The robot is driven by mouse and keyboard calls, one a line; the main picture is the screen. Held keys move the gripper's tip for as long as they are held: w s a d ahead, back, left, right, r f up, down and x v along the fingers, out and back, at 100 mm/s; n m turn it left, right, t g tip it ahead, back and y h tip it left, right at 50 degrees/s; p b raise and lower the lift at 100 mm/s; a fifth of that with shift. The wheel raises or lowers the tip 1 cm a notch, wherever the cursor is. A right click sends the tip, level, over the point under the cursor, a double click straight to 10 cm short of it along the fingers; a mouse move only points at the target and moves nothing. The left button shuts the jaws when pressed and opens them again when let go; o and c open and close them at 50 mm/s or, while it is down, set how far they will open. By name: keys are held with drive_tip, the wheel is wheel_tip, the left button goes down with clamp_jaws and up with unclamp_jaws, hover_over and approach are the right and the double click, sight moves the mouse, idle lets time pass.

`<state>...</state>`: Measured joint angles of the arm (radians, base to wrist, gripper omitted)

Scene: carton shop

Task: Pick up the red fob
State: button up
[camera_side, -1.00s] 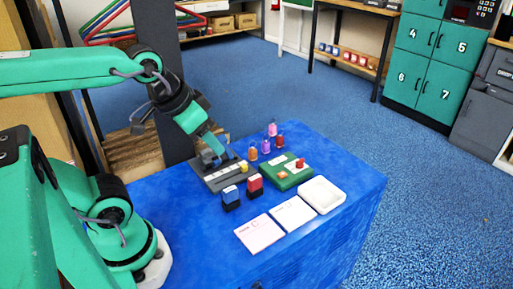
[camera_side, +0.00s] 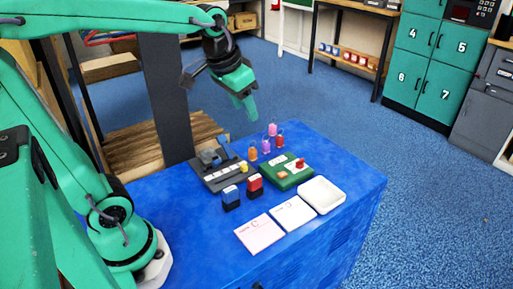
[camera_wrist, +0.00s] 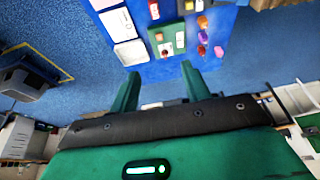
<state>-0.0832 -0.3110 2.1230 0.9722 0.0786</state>
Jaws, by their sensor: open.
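The red fob (camera_side: 280,140) stands upright at the back right of the row of fobs on the blue table. It shows in the wrist view as a small red shape (camera_wrist: 202,50), right of the green board. An orange fob (camera_side: 253,153), a purple fob (camera_side: 266,146) and a pink fob (camera_side: 272,130) stand close by. My gripper (camera_side: 250,114) is in the air above and to the left of the fobs, pointing down. In the wrist view, my gripper (camera_wrist: 157,74) has its fingers apart with nothing between them.
A green board (camera_side: 273,180) with small red and orange pieces sits in front of the fobs. A grey holder (camera_side: 203,182), a blue stamp (camera_side: 231,198), a red stamp (camera_side: 254,185), two cards and a white tray (camera_side: 322,208) are nearby. The table's front left is clear.

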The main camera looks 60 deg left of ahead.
drive_tip(key=w+a+f+g, duration=0.1)
drive_tip(key=w+a+f, duration=0.15)
drive_tip(key=w, duration=0.65)
drive_tip(key=g, duration=0.3)
hover_over(280, 136)
drive_tip(key=f, duration=1.6)
drive_tip(key=shift+s+d+f, duration=0.15)
drive_tip(key=shift+s+f, duration=0.1)
drive_tip(key=shift+w+a+f, duration=0.15)
drive_tip(key=shift+a+f, duration=0.05)
drive_tip(key=shift+f, duration=1.5)
drive_tip(key=shift+f, duration=0.1)
drive_tip(key=shift+f, duration=2.5)
